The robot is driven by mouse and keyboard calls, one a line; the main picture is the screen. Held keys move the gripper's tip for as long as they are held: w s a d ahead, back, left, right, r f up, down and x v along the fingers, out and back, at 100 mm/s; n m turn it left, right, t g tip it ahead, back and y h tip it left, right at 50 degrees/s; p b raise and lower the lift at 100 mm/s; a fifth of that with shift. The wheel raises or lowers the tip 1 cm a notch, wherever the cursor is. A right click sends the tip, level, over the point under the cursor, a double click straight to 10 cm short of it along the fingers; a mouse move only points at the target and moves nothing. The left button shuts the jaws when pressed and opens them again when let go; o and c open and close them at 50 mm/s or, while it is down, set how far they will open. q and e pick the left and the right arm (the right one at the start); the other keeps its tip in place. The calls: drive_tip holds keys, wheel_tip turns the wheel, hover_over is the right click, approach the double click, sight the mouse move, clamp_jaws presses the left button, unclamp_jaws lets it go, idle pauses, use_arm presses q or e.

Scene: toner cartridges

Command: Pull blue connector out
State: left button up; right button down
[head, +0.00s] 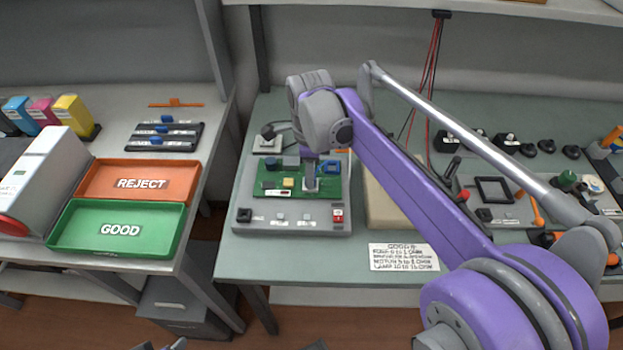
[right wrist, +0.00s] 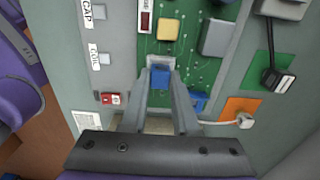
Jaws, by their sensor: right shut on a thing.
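A green circuit board (head: 268,190) lies on a grey test fixture (head: 292,226) on the right-hand bench. My right gripper (head: 310,182) reaches down onto the board's right part. In the right wrist view, my right gripper (right wrist: 160,80) is shut on the blue connector (right wrist: 159,76), which sits between its fingertips. A pale socket (right wrist: 160,61) is right against the connector; I cannot tell how deep it is seated. A second blue part (right wrist: 198,101) is just beside the right finger, and shows in the head view (head: 331,168). My left gripper is not clearly visible.
Left bench: green GOOD tray (head: 72,246), orange REJECT tray (head: 178,201) and a dark rack (head: 140,143) with blue parts. A tan block (head: 385,212) stands right of the fixture. A note card (head: 404,257) lies at the bench's front. The fixture has small buttons and a red switch (head: 338,215).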

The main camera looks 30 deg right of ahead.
drive_tip(key=shift+r+p, duration=2.1)
drive_tip(key=shift+r, duration=0.5)
idle(1.1)
drive_tip(key=shift+r, duration=0.2)
wheel_tip(320, 180, up, 3)
drive_tip(key=p, duration=0.2)
drive_tip(key=shift+r+p, duration=0.2)
drive_tip(key=shift+p, duration=0.2)
